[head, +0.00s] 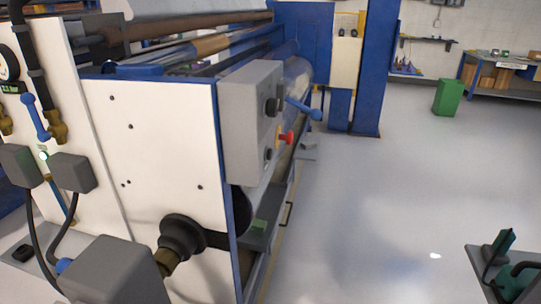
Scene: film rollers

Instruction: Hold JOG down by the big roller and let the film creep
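A grey control box (245,122) is fixed to the near white side panel of the film machine. Its right face carries a black knob (272,107), a red mushroom-shaped control (287,138) on a yellowish plate, and a lower black control (268,154). I cannot read any label, so I cannot tell which one is JOG. The big roller (299,77), silvery and shiny, runs back behind the box and is partly hidden by it. Whether film is moving cannot be seen. Neither of my grippers is in view.
A blue lever (304,108) sticks out right of the box. Valves, a gauge (8,64) and cables crowd the left. A grey stand (508,270) with dark items is at lower right. A green bin (447,97) stands far back. The grey floor (400,190) between is clear.

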